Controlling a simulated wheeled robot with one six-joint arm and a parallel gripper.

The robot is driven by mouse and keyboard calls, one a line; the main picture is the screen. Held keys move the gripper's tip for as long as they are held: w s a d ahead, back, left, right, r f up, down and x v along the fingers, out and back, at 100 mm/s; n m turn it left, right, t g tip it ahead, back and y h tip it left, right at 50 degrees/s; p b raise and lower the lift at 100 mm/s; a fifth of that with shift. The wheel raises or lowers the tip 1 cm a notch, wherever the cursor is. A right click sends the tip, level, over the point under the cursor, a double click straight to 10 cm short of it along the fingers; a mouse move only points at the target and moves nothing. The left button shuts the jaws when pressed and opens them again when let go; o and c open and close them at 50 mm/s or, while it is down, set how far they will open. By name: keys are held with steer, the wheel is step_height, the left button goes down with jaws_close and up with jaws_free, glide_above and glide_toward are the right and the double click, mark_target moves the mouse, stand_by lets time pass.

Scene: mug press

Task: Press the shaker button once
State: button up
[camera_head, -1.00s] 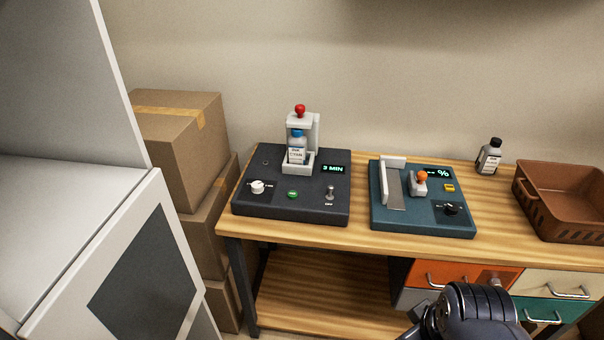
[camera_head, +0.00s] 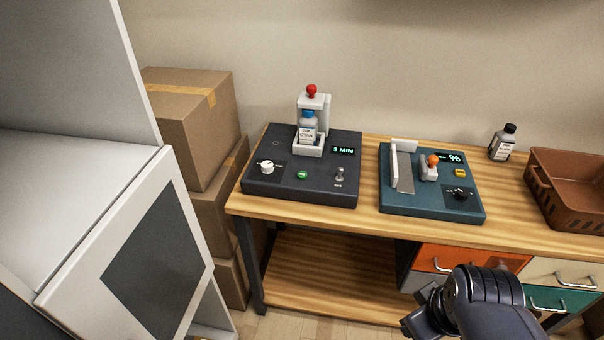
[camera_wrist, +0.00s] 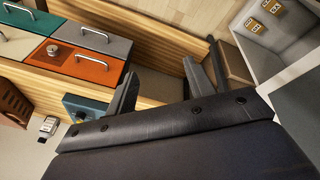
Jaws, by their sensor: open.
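The shaker is a dark grey box (camera_head: 325,190) on the left part of the wooden bench. A bottle with a blue cap and white label (camera_head: 307,133) stands in its white holder, under a clamp with a red knob (camera_head: 311,90). A green button (camera_head: 302,175) is on the front of its top, between a white dial (camera_head: 267,167) and a toggle switch (camera_head: 340,175) marked OFF. Its display (camera_head: 344,150) reads 3 MIN. In the wrist view my gripper (camera_wrist: 162,84) has its two fingers spread apart with nothing between them. It is away from the shaker, in front of the bench.
A teal device (camera_head: 430,205) with an orange knob stands right of the shaker. Behind are a small bottle (camera_head: 502,146) and a brown basket (camera_head: 570,185). Cardboard boxes (camera_head: 190,130) and a white cabinet (camera_head: 80,200) stand left. Drawers (camera_head: 470,258) are below the bench.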

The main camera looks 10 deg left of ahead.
jaws_close()
stand_by(0.3)
stand_by(1.2)
